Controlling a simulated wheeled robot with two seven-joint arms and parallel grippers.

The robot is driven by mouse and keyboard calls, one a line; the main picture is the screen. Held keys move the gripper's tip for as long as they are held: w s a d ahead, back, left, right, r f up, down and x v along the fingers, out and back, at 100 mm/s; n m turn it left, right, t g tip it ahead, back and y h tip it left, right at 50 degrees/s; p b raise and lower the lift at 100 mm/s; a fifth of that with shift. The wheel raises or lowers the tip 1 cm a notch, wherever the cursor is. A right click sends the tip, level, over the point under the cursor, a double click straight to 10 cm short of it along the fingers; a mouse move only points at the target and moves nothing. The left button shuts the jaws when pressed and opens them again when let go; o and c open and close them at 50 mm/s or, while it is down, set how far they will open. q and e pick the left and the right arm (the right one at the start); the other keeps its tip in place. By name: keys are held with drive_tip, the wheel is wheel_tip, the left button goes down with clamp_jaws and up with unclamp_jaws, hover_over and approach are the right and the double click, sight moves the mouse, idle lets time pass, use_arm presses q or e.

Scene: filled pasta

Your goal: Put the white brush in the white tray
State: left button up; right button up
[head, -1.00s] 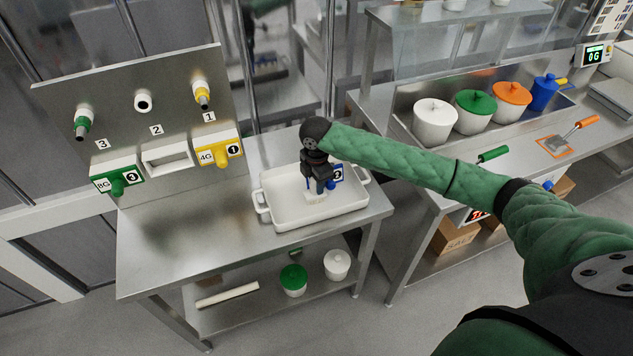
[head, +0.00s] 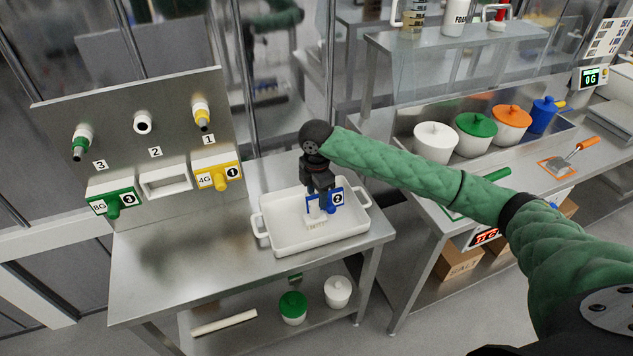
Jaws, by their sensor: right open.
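The white tray (head: 277,242), with a handle at each end, stands on the steel table. A small white piece (head: 316,221), which looks like the white brush, is in the tray below my right gripper. My right gripper (head: 320,207) points down over the middle of the tray. It is open, and its fingers are dark and partly covered by a blue part marked 2 (head: 337,197). I cannot tell whether the fingers touch the brush or the blue part. My left gripper is not in view.
A steel panel behind the table holds a green unit (head: 112,203), a yellow unit (head: 217,176) and an empty white holder (head: 165,182). Lidded pots (head: 475,134) stand on the right counter. The left of the tabletop is clear.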

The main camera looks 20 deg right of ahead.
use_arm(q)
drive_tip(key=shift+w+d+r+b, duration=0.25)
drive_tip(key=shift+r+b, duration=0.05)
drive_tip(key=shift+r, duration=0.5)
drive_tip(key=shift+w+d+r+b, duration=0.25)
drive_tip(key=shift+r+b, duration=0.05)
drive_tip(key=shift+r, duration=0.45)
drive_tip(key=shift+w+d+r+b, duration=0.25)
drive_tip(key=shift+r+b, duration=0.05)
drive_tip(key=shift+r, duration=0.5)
use_arm(e)
drive_tip(key=shift+r, duration=3.2)
